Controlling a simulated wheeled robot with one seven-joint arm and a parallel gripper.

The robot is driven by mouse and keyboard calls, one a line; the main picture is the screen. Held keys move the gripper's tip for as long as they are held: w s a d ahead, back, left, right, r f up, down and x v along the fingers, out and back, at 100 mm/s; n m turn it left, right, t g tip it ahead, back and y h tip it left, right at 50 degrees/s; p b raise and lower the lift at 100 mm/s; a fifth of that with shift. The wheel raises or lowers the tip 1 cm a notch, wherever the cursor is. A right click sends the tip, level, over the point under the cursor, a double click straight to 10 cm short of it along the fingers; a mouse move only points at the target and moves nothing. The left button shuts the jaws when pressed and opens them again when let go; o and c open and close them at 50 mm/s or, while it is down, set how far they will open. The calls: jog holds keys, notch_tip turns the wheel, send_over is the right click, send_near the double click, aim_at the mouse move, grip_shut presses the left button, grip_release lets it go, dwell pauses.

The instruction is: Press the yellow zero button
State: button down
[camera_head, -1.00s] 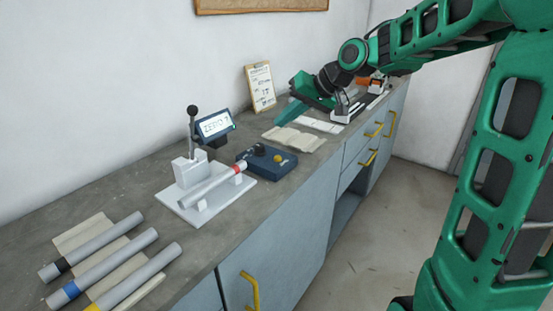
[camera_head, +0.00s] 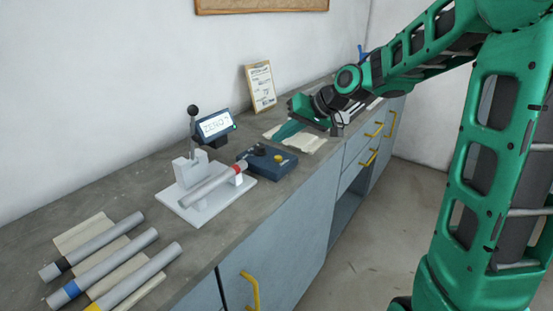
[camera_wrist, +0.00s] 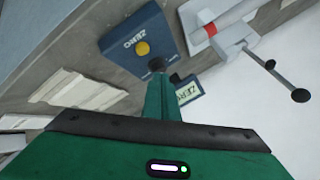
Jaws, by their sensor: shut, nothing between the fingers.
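The yellow zero button (camera_head: 279,158) sits on top of a dark blue box (camera_head: 283,170) on the bench, beside a black knob (camera_head: 259,150). The button (camera_wrist: 142,48) also shows in the wrist view, on the box labelled ZERO. My gripper (camera_head: 277,138) is shut and empty, above and behind the box in the head view, apart from the button. In the wrist view its green fingers (camera_wrist: 160,80) point toward the box, their tips close to the black knob. A small display (camera_head: 215,124) reading ZERO stands behind the box.
A grey jig (camera_head: 205,195) holding a red-banded tube stands left of the box. Several tubes (camera_head: 104,262) lie at the front left. A clipboard (camera_head: 260,86) leans on the wall.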

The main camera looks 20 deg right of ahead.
jog(key=shift+f, duration=1.6)
jog(key=shift+f, duration=0.1)
dwell(0.8)
jog(key=shift+s+f, duration=0.1)
jog(key=shift+f, duration=0.2)
jog(key=shift+f, duration=0.45)
dwell(0.7)
jog(key=shift+r, duration=0.15)
dwell(0.3)
jog(key=shift+r, duration=0.75)
notch_tip(320, 180, up, 5)
dwell(0.5)
